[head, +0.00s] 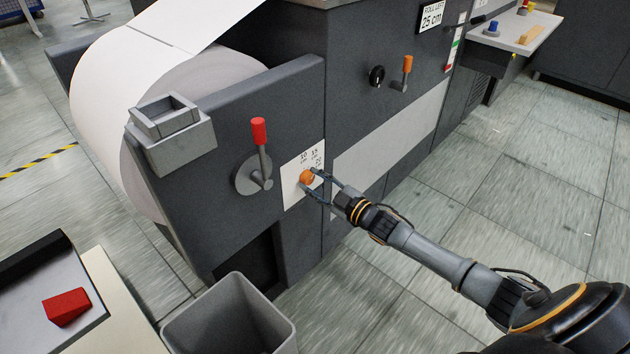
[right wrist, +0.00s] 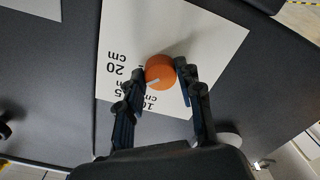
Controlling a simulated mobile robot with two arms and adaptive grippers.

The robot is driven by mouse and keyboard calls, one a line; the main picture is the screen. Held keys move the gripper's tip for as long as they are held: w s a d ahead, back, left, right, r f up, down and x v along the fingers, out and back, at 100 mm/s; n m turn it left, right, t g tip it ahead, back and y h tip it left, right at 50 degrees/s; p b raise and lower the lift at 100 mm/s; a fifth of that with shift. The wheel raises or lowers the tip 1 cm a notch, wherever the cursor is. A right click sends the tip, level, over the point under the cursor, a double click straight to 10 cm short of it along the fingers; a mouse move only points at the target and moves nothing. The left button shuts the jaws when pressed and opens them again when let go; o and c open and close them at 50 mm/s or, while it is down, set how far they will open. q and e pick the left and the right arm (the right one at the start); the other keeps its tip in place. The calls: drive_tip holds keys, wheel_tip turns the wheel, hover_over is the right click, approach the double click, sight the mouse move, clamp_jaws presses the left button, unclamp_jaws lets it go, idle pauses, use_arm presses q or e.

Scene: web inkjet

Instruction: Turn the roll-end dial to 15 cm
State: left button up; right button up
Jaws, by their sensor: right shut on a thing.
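The orange roll-end dial (head: 306,177) sits on a white scale plate (head: 290,189) on the dark side of the unwinder. My right gripper (head: 311,180) is shut on the dial, with one finger on each side. In the right wrist view the dial (right wrist: 160,70) shows between the fingers, and the plate's print is upside down. The dial's pale pointer line aims down-left there, toward the 15 and 10 cm labels, which are partly hidden by a finger. I cannot tell exactly which mark it meets. My left gripper is out of view.
A red-handled lever (head: 260,145) stands just left of the plate. A black knob (head: 377,76) and an orange-handled lever (head: 406,70) are farther right. A grey bin (head: 230,318) stands below, beside a tray with a red wedge (head: 66,307). The floor at right is clear.

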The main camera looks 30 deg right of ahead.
drive_tip(key=shift+n, duration=0.4)
drive_tip(key=o, duration=1.2)
drive_tip(key=v, duration=1.2)
